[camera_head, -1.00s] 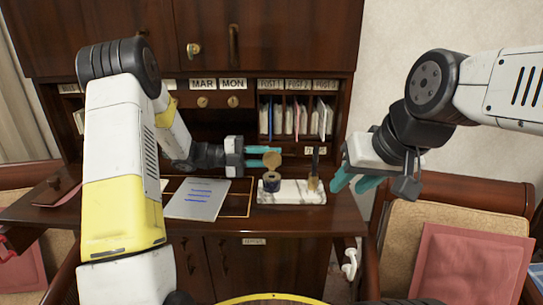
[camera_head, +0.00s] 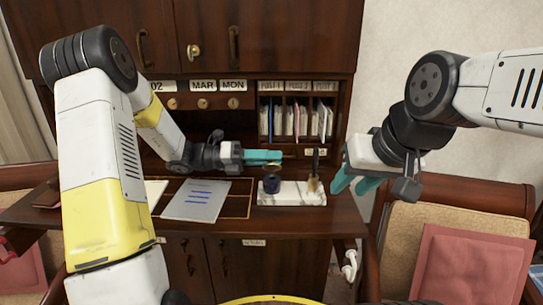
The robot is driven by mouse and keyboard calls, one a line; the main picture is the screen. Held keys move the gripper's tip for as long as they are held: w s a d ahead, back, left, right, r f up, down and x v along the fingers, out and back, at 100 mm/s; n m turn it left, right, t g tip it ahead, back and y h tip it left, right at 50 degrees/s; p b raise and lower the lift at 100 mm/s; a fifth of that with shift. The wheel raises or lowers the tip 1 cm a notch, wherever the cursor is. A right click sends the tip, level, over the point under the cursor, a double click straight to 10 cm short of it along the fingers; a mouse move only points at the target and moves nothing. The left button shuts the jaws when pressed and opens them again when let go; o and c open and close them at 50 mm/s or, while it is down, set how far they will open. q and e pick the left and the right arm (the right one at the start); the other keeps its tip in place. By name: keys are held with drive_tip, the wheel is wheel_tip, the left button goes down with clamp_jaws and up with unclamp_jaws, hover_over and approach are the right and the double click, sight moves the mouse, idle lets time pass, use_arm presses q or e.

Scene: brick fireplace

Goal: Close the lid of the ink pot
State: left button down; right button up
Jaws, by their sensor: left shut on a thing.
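The ink pot (camera_head: 271,184), a small dark jar, stands on a white marble tray (camera_head: 297,197) on the desk. My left gripper (camera_head: 280,156) is just above the pot, its teal fingers close together and shut on the ink pot's lid. The fingers hide nearly all of the lid, so its exact angle cannot be told. My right gripper (camera_head: 356,184) is open and empty, to the right of the tray.
A small bottle with a dark pen (camera_head: 313,182) stands at the tray's right end. A paper (camera_head: 196,199) lies left on the desk. Pigeonholes with envelopes (camera_head: 300,121) rise behind. Chairs stand on both sides.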

sight(270, 166)
use_arm(q)
drive_tip(key=m, duration=0.1)
drive_tip(key=s+m, duration=0.1)
drive_tip(key=m, duration=0.2)
drive_tip(key=shift+s+f+m, duration=0.2)
drive_tip(key=shift+s+m, duration=0.1)
drive_tip(key=shift+s, duration=0.05)
drive_tip(key=m, duration=0.1)
drive_tip(key=s+m, duration=0.1)
drive_tip(key=m, duration=0.1)
drive_tip(key=f+m, duration=0.1)
drive_tip(key=m, duration=0.1)
drive_tip(key=shift+s, duration=0.25)
drive_tip(key=c, duration=1.2)
unclamp_jaws()
drive_tip(key=shift+c, duration=0.2)
drive_tip(key=shift+a, duration=0.15)
drive_tip(key=a, duration=0.7)
drive_tip(key=shift+a, duration=0.3)
drive_tip(key=shift+m, duration=0.3)
